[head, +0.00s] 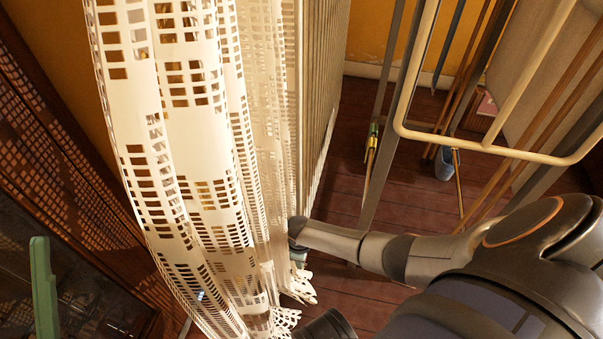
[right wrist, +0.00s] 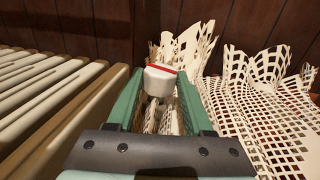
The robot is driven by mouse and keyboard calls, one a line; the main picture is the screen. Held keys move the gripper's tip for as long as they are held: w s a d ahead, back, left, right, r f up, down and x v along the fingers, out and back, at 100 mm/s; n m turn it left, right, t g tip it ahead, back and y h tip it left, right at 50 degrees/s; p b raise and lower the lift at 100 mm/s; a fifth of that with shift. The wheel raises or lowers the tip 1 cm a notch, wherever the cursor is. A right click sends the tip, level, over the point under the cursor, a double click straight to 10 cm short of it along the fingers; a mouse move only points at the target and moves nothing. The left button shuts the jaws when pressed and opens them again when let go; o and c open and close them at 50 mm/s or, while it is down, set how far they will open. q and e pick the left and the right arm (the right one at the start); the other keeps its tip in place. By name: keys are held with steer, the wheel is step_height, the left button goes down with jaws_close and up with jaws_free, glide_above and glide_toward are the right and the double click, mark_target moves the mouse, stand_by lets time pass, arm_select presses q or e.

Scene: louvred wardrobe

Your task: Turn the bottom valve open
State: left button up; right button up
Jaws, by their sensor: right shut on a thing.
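In the right wrist view a white valve knob (right wrist: 160,80) with a red ring sits between the green fingers of my right gripper (right wrist: 158,88). The gripper is shut on the knob. Below the knob the valve is mostly hidden by the gripper and lace. In the head view my right arm reaches to the low end of the lace curtain, and the curtain hides the valve and most of that gripper. A green finger of my left gripper (head: 42,285) stands at the lower left of the head view. Its other finger is not clear.
A cream ribbed radiator (right wrist: 55,95) lies left of the valve in the wrist view.

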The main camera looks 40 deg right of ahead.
jaws_close()
steer(key=shift+s+a+t+h+p, duration=0.1)
steer(key=shift+s+t+h+p, duration=0.1)
steer(key=shift+t+h+p, duration=0.45)
steer(key=shift+s+f+h, duration=0.1)
steer(key=shift+h, duration=0.25)
steer(key=shift+a+f+t+h, duration=0.1)
steer(key=shift+t+h, duration=0.4)
steer(key=shift+t, duration=0.15)
steer(key=o, duration=1.1)
jaws_free()
